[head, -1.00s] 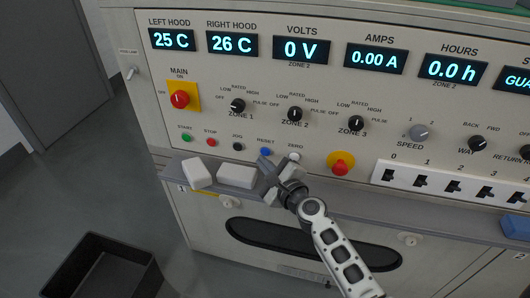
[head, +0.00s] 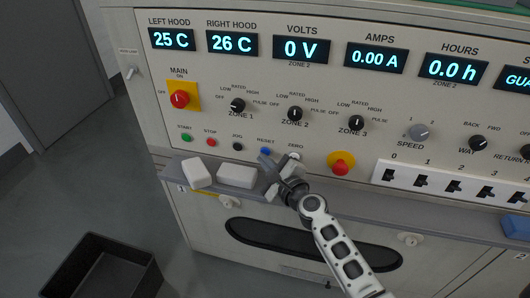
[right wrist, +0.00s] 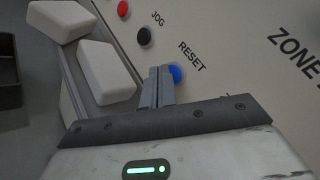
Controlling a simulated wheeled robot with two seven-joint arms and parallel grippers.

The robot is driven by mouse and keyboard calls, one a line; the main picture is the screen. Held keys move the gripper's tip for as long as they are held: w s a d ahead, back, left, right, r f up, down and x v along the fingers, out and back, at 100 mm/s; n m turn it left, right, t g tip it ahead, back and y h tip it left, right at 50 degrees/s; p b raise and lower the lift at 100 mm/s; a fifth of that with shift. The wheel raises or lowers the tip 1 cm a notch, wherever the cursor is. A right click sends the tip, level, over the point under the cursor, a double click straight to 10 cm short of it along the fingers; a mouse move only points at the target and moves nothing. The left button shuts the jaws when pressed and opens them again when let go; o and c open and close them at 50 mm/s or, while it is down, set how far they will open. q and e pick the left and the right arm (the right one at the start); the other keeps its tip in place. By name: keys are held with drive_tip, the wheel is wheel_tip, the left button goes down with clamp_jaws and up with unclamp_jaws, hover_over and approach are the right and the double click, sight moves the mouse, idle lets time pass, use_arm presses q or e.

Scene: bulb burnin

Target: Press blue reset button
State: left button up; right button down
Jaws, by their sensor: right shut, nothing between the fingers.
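The blue reset button (head: 265,151) sits on the panel's lower button row, under the RESET label. It also shows in the right wrist view (right wrist: 175,74), partly hidden behind the fingers. My right gripper (head: 268,162) is shut and empty, with its tips just below the button in the head view. In the right wrist view the closed fingers (right wrist: 159,76) overlap the button's left edge. I cannot tell whether they touch it. My left gripper is not in view.
Black JOG (head: 238,146), red STOP (head: 211,142) and white ZERO (head: 294,156) buttons sit near the blue one. A red emergency knob (head: 341,163) is to the right. Two white blocks (head: 198,173) (head: 237,176) rest on the ledge beside the gripper.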

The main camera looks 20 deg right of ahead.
drive_tip(key=shift+w+d, duration=0.25)
drive_tip(key=shift+w, duration=0.05)
idle(0.5)
idle(0.4)
drive_tip(key=shift+s+a, duration=0.45)
drive_tip(key=shift+s, duration=0.25)
drive_tip(key=shift+s+a+p, duration=0.25)
drive_tip(key=shift+s+a, duration=0.5)
drive_tip(key=shift+s, duration=0.3)
drive_tip(key=shift+s+a+p, duration=0.2)
drive_tip(key=shift+s+a, duration=0.5)
drive_tip(key=shift+s, duration=0.3)
